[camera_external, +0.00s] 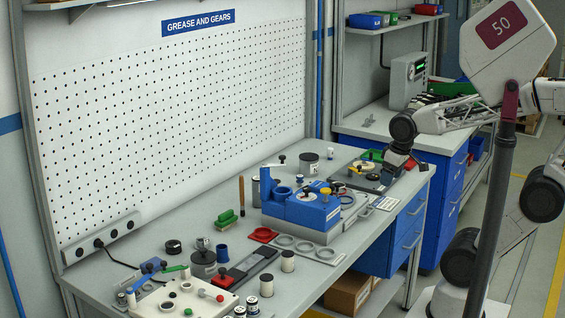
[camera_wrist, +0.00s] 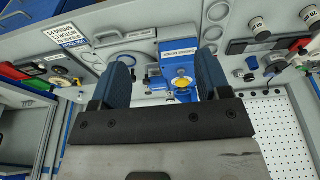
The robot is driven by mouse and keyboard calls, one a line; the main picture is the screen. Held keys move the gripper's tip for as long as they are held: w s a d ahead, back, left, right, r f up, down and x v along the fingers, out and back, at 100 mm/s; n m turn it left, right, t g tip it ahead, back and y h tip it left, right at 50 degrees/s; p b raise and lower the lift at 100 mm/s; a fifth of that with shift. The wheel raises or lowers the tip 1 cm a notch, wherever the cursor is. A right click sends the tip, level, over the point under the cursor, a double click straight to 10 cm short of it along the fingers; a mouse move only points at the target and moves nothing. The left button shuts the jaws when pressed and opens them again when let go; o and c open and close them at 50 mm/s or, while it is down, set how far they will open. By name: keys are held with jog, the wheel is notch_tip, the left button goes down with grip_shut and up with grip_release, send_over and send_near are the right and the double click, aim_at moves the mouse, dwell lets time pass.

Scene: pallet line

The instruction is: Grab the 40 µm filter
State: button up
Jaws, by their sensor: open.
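Several small white cylinders with dark caps, which look like filters, stand at the front of the bench. One is this capped cylinder (camera_external: 288,261), and another is this one (camera_external: 267,285). Their labels are too small to read in the external view, so I cannot tell which is the 40 µm filter. In the wrist view, two labelled capped cylinders show at the top right, one here (camera_wrist: 259,28) and one at the edge (camera_wrist: 307,15); I cannot read a 40 on either. My gripper (camera_external: 396,158) is above the bench's far right end. Its blue-padded fingers (camera_wrist: 163,78) are apart and empty.
A blue machine block (camera_external: 300,210) stands mid-bench, with a grey ringed plate (camera_external: 305,246) in front. A white box with knobs (camera_external: 185,299) is at the near end. A pegboard (camera_external: 170,120) rises behind. A dark tray (camera_external: 370,181) with parts lies near my gripper.

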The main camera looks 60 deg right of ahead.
jog(key=w+a+f+n+g+h, duration=0.2)
jog(key=w+a+f+n+h, duration=0.25)
jog(key=w+n, duration=0.2)
jog(key=n+t+h, duration=0.4)
jog(key=n+t, duration=0.6)
jog(key=n, duration=1.2)
send_near(290, 258)
jog(key=shift+y, duration=0.25)
jog(key=x, duration=0.4)
jog(key=shift+w+d+f, duration=0.15)
jog(key=shift+w+d, duration=0.05)
jog(key=shift+d, duration=0.05)
jog(key=shift+x, duration=1.3)
jog(key=shift+w+d, duration=0.1)
jog(key=shift+x, duration=2.5)
